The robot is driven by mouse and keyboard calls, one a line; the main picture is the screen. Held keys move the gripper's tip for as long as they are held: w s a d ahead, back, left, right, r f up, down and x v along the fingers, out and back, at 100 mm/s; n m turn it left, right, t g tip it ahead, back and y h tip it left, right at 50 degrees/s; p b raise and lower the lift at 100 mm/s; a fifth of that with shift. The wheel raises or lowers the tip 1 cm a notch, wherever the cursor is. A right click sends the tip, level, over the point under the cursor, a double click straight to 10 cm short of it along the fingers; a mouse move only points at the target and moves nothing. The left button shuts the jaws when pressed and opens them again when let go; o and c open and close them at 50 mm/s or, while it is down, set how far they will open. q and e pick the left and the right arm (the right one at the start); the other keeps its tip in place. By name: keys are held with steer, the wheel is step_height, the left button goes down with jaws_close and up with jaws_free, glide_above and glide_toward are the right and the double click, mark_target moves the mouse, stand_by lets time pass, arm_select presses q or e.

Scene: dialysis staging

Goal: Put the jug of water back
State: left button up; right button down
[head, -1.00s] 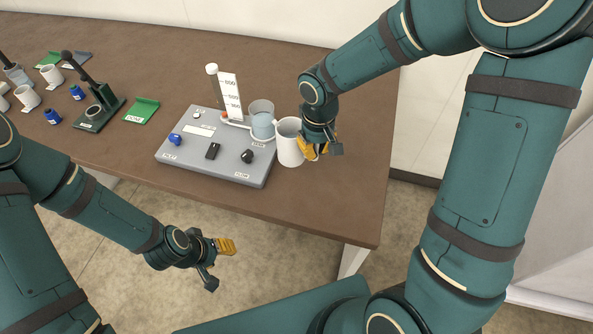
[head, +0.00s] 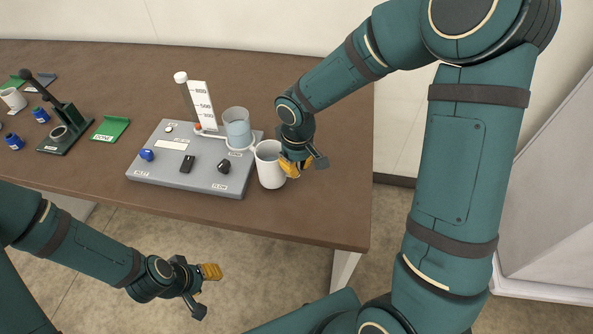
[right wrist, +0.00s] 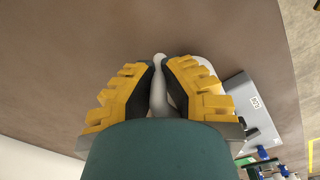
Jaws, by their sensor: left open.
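The white jug (head: 270,166) is upright at the right side of the grey device, by its front right part. The head view does not show clearly whether its base touches the table. My right gripper (head: 291,167) is at the jug's right side, with its yellow fingers at the handle. In the right wrist view the fingers (right wrist: 160,88) are closed around a pale handle, and the jug's white body (right wrist: 205,78) shows partly behind them. The jug's contents are hidden. My left gripper (head: 205,286) is open and empty, in front of the table's edge.
The grey device (head: 165,172) carries knobs, a scale card (head: 202,105), a capped tube and a clear beaker (head: 237,128) close to the jug. A dark green stand (head: 62,128) and green tray (head: 110,129) are left. The table (head: 335,205) is bare to the right.

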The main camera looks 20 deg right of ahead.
steer(key=shift+w+f, duration=0.1)
steer(key=shift+f, duration=0.8)
steer(key=shift+f+b, duration=0.15)
steer(key=shift+b, duration=0.15)
steer(key=c, duration=1.1)
jaws_free()
steer(key=shift+c, duration=0.2)
steer(key=shift+r+p, duration=0.3)
steer(key=shift+r, duration=0.05)
steer(key=r+p, duration=0.1)
steer(key=r, duration=0.3)
steer(key=r+p, duration=0.1)
steer(key=r, duration=0.2)
steer(key=r+p, duration=0.1)
steer(key=r, duration=0.3)
steer(key=shift+s+r, duration=0.3)
steer(key=shift+r, duration=0.05)
